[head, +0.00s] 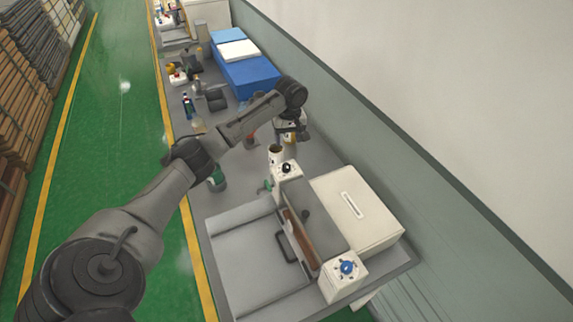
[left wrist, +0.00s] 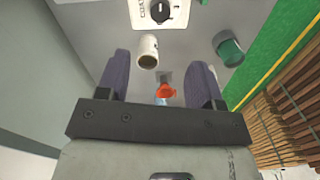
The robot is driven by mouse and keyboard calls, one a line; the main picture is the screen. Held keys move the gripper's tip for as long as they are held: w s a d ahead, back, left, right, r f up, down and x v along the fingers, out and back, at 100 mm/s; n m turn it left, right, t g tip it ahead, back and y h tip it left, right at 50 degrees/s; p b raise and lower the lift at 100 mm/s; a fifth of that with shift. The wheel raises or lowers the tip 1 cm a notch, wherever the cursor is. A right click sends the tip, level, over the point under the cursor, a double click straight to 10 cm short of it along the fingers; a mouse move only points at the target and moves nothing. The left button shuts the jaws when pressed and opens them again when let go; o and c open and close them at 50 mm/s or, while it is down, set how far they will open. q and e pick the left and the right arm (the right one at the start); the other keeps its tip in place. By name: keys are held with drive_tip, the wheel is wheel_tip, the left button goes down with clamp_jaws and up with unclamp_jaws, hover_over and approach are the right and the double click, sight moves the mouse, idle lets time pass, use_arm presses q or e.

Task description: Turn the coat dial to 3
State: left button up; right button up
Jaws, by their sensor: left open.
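A black dial (head: 286,168) sits on a small white box (head: 288,184) near the middle of the bench. A black dial with a white pointer and scale (left wrist: 158,11) also shows at the top edge of the left wrist view, its label cut off. I cannot read its setting. A second, blue dial (head: 347,267) is on another white box at the front right. My left gripper (head: 291,136) is over the bench beyond the black dial, apart from it. In the left wrist view its fingers (left wrist: 160,62) are spread and empty. My right gripper is out of view.
A pale cup (head: 275,153) stands just beyond the dial box; it also shows in the wrist view (left wrist: 148,50). A green-topped container (head: 217,175) is left of it. A large white box (head: 357,205) and metal trays fill the near bench. A blue block (head: 250,78) is farther back.

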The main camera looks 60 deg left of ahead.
sight(286, 166)
use_arm(q)
drive_tip(key=f, duration=1.3)
drive_tip(key=shift+s+f, duration=0.25)
drive_tip(key=shift+s, duration=0.05)
drive_tip(key=shift+p, duration=0.3)
drive_tip(key=c, duration=0.9)
